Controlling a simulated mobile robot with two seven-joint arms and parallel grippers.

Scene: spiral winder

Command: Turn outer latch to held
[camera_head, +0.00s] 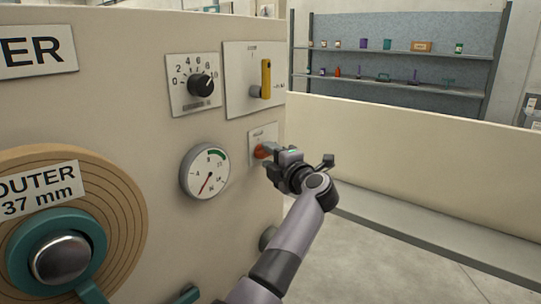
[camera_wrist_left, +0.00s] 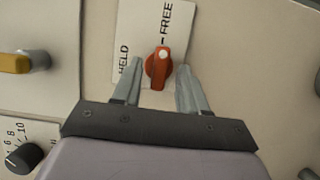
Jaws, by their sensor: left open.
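The outer latch is an orange-red knob (camera_wrist_left: 158,71) on a white plate (camera_wrist_left: 143,22) marked HELD and FREE. Its white dot faces the FREE mark. In the head view the knob (camera_head: 261,152) shows at the right edge of the machine panel, partly hidden by my gripper. My left gripper (camera_wrist_left: 160,68) is open, with one finger on each side of the knob. A small gap shows between the knob and each finger. In the head view my left gripper (camera_head: 268,153) reaches the panel from the right. My right gripper is not in view.
Above the latch is a yellow lever (camera_head: 266,78) on a plate, with a black dial (camera_head: 201,84) to its left. A round gauge (camera_head: 205,172) and a large spool labelled OUTER (camera_head: 118,205) are further left. The floor (camera_head: 400,265) to the right is clear.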

